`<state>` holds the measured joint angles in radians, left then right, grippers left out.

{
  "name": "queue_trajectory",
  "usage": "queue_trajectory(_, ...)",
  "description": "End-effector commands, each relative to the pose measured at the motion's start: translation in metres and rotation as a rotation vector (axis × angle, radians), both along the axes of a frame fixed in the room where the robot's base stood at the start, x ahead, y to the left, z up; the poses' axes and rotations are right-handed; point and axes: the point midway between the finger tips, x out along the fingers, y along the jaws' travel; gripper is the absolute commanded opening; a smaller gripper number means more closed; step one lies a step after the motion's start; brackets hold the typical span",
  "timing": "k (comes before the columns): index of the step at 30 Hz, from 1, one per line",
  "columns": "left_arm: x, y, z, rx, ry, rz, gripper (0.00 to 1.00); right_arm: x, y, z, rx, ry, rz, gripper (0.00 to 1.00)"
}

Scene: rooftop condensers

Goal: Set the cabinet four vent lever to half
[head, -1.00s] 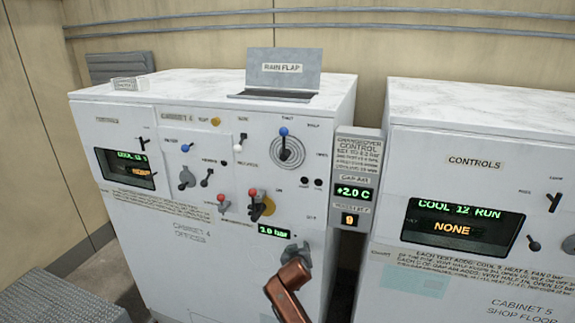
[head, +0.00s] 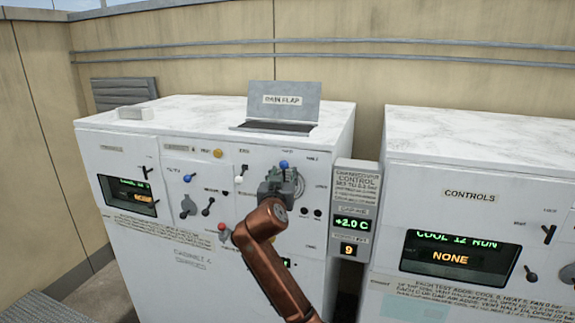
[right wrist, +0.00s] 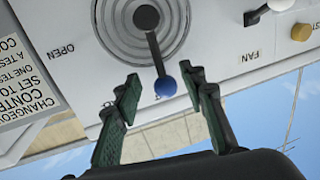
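The cabinet four vent lever is a dark arm with a blue ball knob (head: 284,164) on a round ringed vent plate at the cabinet's upper right. The lever points straight up. My right gripper (head: 280,182) is in front of the vent and covers most of it in the head view. In the right wrist view, upside down, the blue knob (right wrist: 165,87) lies between the two green-padded fingers of my right gripper (right wrist: 163,78). The fingers are open, with a visible gap on each side of the knob. OPEN is readable left of the vent plate (right wrist: 112,15). My left gripper is not in view.
Cabinet four (head: 110,250) carries several other levers, including a blue one (head: 188,178) and a red one (head: 222,227). A changeover control box (head: 352,190) stands right of the vent. Cabinet five (head: 480,180) is farther right. The rain flap (head: 283,101) stands on top.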

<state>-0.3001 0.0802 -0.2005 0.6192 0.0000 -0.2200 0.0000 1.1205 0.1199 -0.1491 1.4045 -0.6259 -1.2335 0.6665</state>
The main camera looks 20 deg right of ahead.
Motion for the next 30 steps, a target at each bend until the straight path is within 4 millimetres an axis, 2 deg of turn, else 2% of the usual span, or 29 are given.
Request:
queue_trajectory(6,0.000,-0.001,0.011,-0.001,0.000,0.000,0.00,0.021,-0.008,0.002,-0.002,0.001,0.000,0.38)
queue_trajectory(16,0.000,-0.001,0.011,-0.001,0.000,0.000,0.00,0.024,-0.010,0.000,-0.001,0.000,0.000,0.38)
queue_trajectory(30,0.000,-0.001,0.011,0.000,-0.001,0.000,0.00,0.024,-0.010,0.000,-0.001,0.001,0.000,0.06)
